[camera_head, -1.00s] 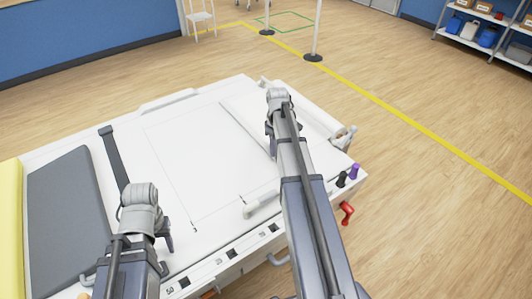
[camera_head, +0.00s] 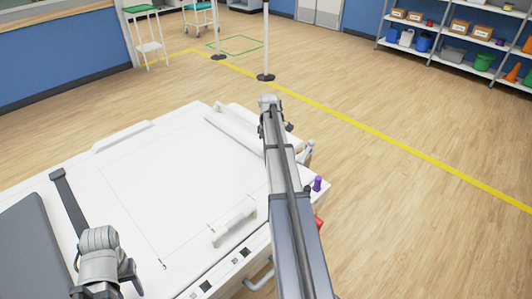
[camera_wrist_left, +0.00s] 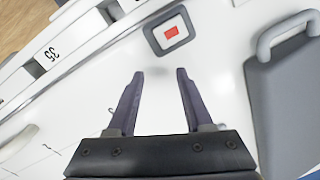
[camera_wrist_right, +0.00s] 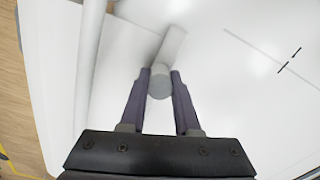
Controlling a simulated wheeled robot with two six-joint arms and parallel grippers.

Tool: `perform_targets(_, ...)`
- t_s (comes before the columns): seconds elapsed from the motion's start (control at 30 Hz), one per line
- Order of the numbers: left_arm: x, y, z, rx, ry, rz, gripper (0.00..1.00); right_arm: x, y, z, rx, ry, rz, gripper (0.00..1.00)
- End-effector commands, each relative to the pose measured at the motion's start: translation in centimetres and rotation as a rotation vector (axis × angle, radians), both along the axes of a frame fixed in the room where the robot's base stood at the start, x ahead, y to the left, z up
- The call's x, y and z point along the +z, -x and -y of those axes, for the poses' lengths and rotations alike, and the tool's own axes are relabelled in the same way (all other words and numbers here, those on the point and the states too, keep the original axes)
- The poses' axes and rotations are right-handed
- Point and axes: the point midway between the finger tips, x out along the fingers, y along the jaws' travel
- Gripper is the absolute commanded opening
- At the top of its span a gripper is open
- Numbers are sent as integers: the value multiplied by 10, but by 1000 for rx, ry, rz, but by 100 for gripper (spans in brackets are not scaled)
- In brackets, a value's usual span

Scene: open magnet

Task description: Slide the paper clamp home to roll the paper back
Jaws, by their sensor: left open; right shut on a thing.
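In the right wrist view my right gripper (camera_wrist_right: 160,74) is shut on a white cylindrical handle (camera_wrist_right: 172,48) with a grey end face. I cannot tell for certain that this is the paper clamp. In the head view my right arm reaches across to the table's far right part, and its gripper (camera_head: 270,128) hides what it holds. A white roll-like bar (camera_head: 233,133) lies just left of it. My left gripper (camera_wrist_left: 160,76) is open and empty over the white table top (camera_head: 160,190). In the head view the left gripper (camera_head: 118,277) is at lower left.
A white raised handle (camera_head: 234,228) stands by the table's front edge. A grey pad (camera_head: 30,250) and dark strip (camera_head: 72,205) lie at left. A purple knob (camera_head: 317,184) and red part (camera_head: 319,223) are at the right corner. The floor beyond is open, with a pole (camera_head: 266,45) behind.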

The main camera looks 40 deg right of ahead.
Motion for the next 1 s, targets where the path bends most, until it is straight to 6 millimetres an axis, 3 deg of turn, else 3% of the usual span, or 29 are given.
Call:
perform_targets(0.17, 1, 0, 0, 0, 0, 0, 51, 0, -1, 5, -3, 7, 2, 0)
perform_targets(0.2, 0, 0, 0, 0, 0, 0, 51, 0, -1, 6, -4, 8, 2, 32)
perform_targets(0.47, 0, 0, 0, 0, 0, 0, 51, 0, -1, 4, -3, 6, 1, 61)
perform_targets(0.77, 2, 0, 0, 0, 0, 0, 51, 2, -1, 3, -2, 4, 2, 61)
perform_targets(1.0, 16, 0, 0, 0, 0, 0, 51, 16, -1, 3, -2, 4, 2, 61)
